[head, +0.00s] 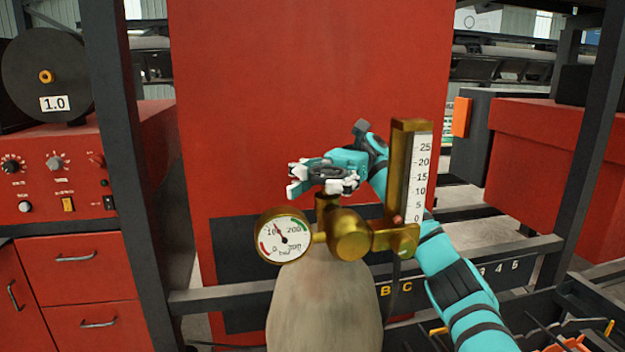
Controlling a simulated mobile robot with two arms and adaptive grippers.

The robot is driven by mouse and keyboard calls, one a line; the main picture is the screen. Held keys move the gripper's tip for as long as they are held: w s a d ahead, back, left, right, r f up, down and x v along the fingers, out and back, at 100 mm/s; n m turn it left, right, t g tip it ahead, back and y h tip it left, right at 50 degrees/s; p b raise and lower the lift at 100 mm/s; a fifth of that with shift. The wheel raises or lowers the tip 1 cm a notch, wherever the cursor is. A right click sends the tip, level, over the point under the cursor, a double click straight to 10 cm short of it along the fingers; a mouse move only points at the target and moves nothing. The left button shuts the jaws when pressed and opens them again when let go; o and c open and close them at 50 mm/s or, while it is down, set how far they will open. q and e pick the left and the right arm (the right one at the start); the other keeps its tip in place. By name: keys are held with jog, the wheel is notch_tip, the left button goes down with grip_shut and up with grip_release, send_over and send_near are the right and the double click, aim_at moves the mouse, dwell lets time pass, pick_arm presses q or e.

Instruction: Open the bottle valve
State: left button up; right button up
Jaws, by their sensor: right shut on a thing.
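The gas bottle (325,305) stands upright in the middle of the head view, grey and worn. On its top is a brass regulator (350,236) with a round pressure gauge (283,236) on the left and a flow tube (416,180) with a scale on the right. The bottle valve (318,172) is a dark handwheel above the brass stem. My right gripper (322,180), white and teal, is at the valve with its fingers around the wheel, shut on it. The fingers hide part of the wheel. My right arm comes in from the lower right behind the flow tube. My left gripper is not in view.
A tall red panel (310,80) stands behind the bottle. Dark frame posts (125,150) and a horizontal rail (220,297) surround it. A red welding machine (60,180) with a wire spool (47,75) is at left. A red box (545,150) is at right.

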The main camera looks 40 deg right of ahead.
aim_at(318, 178)
jog(key=shift+s+d+r+n+g, duration=0.1)
jog(key=shift+r+n+g, duration=0.1)
jog(key=shift+n+g, duration=0.3)
jog(key=o, duration=1.4)
jog(key=shift+d+f, duration=0.1)
jog(key=shift+f, duration=0.05)
notch_tip(318, 178, up, 10)
